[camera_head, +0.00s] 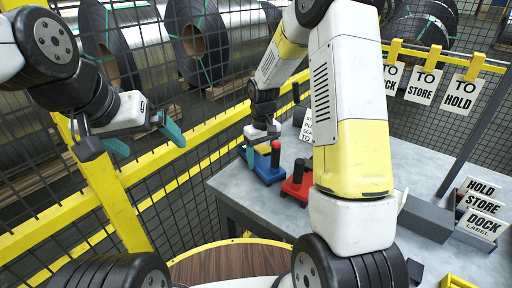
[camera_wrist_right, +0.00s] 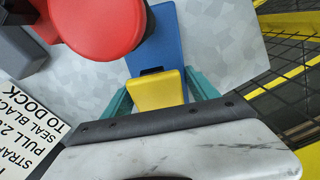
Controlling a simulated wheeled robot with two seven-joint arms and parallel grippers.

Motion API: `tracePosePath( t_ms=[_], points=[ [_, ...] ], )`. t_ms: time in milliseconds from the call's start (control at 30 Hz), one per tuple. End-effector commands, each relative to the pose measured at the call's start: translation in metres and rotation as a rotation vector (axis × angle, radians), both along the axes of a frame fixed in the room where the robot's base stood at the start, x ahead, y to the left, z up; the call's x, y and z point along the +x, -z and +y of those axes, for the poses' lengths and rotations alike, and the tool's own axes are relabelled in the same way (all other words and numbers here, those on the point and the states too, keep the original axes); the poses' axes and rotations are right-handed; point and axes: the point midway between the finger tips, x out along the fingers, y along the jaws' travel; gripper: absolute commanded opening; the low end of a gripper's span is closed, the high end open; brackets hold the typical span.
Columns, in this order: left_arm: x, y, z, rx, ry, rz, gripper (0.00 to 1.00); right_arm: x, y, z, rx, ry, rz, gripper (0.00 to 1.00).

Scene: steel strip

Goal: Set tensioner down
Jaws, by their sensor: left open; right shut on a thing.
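The tensioner is a blue tool (camera_head: 268,174) with a yellow block and what looks like a red-topped post, at the near left part of the grey table (camera_head: 232,188). My right gripper (camera_head: 262,143) is above it, pointing down. In the right wrist view, the teal fingers of my right gripper (camera_wrist_right: 160,92) are shut on the yellow block (camera_wrist_right: 158,90) of the blue tensioner (camera_wrist_right: 155,40). The red round top (camera_wrist_right: 100,25) hides part of it. Whether its base touches the table is unclear. My left gripper (camera_head: 146,141) is open and empty, left of the table.
A red tool (camera_head: 297,186) with a black handle stands close right of the tensioner. A printed sign (camera_head: 307,128) stands behind. A grey block (camera_head: 426,216) and label signs (camera_head: 482,222) are at right. Yellow-railed mesh fence (camera_head: 185,155) runs behind. My right arm hides the table's middle.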

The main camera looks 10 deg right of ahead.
Motion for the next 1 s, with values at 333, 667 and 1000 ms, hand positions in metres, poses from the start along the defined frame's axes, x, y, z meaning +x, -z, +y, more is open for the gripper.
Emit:
tracePosePath(
  t_ms=[333,667,1000],
  points=[
    [0.0,0.0,0.0,0.0,0.0,0.0,1.0,0.001,0.004,0.0,0.0,0.0,-0.003,0.0],
    [0.0,0.0,0.0,0.0,0.0,0.0,1.0,0.0,0.005,0.0,0.0,0.0,-0.001,0.93],
    [0.0,0.0,0.0,0.0,0.0,0.0,1.0,0.001,-0.024,0.0,0.0,-0.001,-0.003,0.93]
  ],
)
